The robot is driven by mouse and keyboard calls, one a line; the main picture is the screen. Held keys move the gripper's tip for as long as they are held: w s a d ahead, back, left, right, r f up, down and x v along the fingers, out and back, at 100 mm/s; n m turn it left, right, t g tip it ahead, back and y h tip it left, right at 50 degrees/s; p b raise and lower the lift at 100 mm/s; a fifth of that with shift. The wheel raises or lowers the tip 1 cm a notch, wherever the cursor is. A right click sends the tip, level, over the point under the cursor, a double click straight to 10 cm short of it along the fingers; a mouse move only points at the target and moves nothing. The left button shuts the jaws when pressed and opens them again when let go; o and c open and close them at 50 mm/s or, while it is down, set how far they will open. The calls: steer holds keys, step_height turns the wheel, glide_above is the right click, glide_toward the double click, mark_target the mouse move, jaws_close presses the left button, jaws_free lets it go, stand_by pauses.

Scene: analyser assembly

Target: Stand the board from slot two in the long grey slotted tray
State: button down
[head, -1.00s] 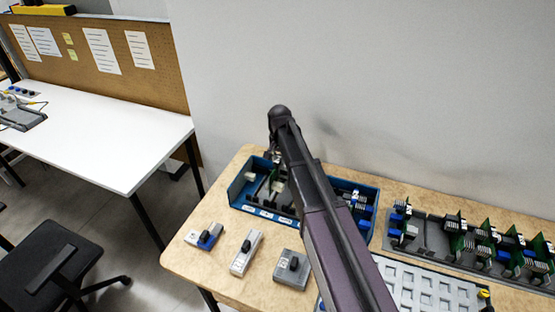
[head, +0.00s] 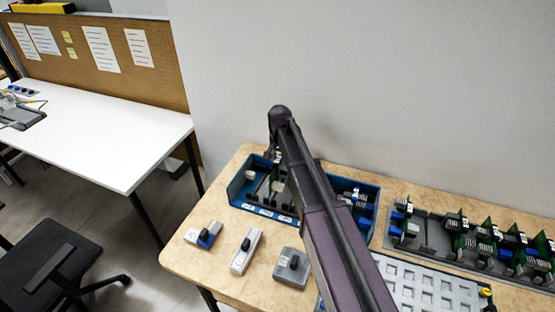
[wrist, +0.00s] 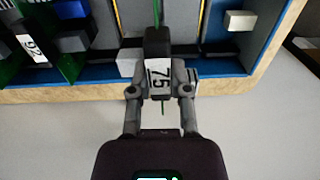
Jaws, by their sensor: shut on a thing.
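My gripper (wrist: 159,92) is shut on a green board (wrist: 156,14), seen nearly edge-on in the wrist view. The board has a dark block with a white label reading 75 between the fingers. In the head view the board (head: 273,176) is upright at the blue bin (head: 234,190), over or in its left part; I cannot tell whether it touches the bin floor. My arm hides part of the bin. The long grey slotted tray (head: 437,238) is at the right, with several green boards standing in it and a bare stretch near its left end.
Three small grey modules, including one with blue (head: 204,234), lie in front of the bin. A pale tray with square pockets (head: 425,287) lies before the slotted tray. Other boards and a pale block (wrist: 239,20) are in the bin. A wall stands behind.

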mark_target(278, 174)
steer(key=shift+f+b, duration=2.4)
steer(key=shift+f, duration=0.05)
stand_by(2.1)
steer(key=shift+c, duration=2.4)
jaws_free()
steer(key=shift+o, duration=0.5)
steer(key=shift+r+p, duration=1.35)
steer(key=shift+p, duration=0.05)
